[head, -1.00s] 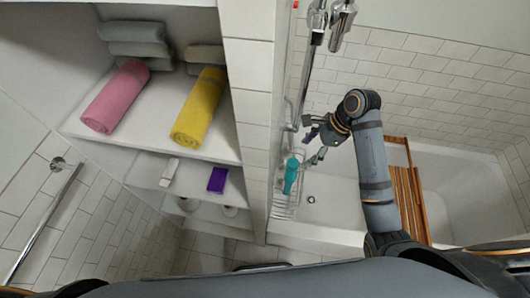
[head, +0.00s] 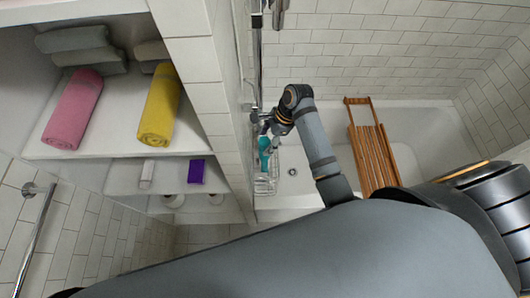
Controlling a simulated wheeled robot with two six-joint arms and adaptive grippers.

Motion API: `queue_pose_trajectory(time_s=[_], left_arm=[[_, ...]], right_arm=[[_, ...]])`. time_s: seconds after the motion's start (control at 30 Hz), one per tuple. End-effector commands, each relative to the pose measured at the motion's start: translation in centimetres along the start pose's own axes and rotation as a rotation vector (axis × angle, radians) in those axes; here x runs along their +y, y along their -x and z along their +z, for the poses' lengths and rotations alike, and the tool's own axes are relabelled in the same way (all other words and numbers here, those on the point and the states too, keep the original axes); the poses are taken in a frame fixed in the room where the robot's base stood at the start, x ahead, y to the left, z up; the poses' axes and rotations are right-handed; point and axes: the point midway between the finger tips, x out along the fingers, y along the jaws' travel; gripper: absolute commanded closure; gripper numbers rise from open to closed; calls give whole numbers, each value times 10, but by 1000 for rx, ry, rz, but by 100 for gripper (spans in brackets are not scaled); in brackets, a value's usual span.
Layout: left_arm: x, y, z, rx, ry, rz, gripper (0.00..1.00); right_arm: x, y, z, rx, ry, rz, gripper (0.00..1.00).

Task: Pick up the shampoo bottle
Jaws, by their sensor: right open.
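The teal shampoo bottle (head: 264,153) stands in a wire basket (head: 265,186) at the near left end of the bathtub. My right gripper (head: 266,132) is open at the upper end of the bottle, and its fingers overlap the bottle's top in the head view. I cannot tell whether the fingers touch it. The lower part of the bottle shows below the gripper. My left gripper is not in view.
A tiled partition (head: 205,88) separates the tub from shelves holding a pink towel (head: 73,110), a yellow towel (head: 159,107), grey towels and a purple box (head: 196,171). A wooden rack (head: 374,155) lies across the bathtub (head: 425,135). A metal shower pipe (head: 258,60) rises behind the basket.

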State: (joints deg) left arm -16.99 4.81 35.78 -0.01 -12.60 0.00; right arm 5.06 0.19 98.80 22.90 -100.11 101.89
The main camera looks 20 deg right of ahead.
Motion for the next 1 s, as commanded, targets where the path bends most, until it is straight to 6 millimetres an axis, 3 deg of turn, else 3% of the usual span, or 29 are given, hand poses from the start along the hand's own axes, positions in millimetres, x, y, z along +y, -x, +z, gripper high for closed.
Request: queue_pose_trajectory(time_s=[0.3, 0.77, 1.0], left_arm=[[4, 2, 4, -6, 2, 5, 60], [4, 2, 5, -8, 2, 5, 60], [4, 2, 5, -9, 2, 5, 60]], right_arm=[[0, -10, 0, 0, 0, -1, 36], [0, -9, 0, 0, 0, 0, 98], [0, -9, 0, -1, 0, -1, 100]])
